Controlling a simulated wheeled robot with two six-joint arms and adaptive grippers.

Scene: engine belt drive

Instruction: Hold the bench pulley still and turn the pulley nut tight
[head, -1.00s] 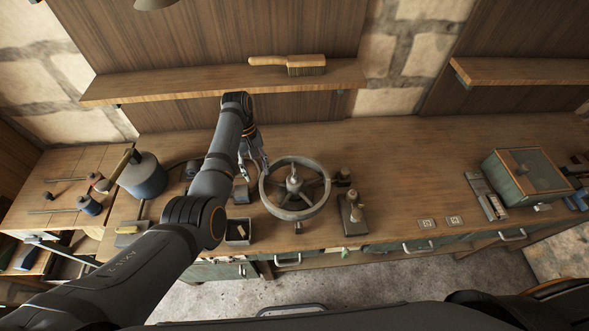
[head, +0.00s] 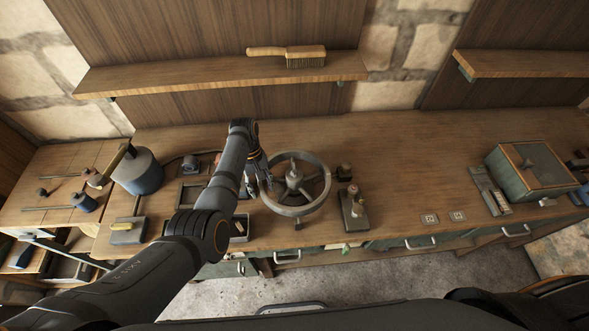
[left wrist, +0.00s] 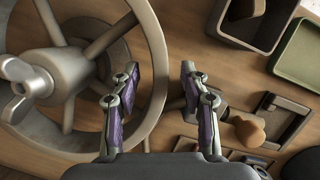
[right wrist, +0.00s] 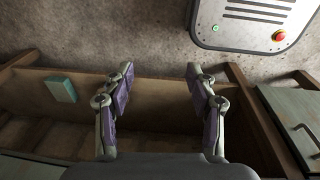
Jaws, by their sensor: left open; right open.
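The bench pulley (head: 322,200), a grey spoked wheel, lies flat on the workbench in the head view. It fills the left of the left wrist view (left wrist: 157,45). The pulley nut (head: 292,168), a winged nut, stands at its hub; its wings show in the left wrist view (left wrist: 28,80). My left gripper (head: 264,184) is open at the pulley's left rim. In the left wrist view its fingers (left wrist: 160,74) appear either side of the rim's outer edge; I cannot tell whether they touch. My right gripper (right wrist: 159,74) is open and empty, away from the pulley.
A small block with a post (head: 354,210) stands right of the pulley. Open trays (left wrist: 262,22) and a round wooden knob (left wrist: 249,130) lie beside the left gripper. A green case (head: 530,172) stands far right. The bench between is mostly clear. A brush (head: 300,55) lies on the shelf.

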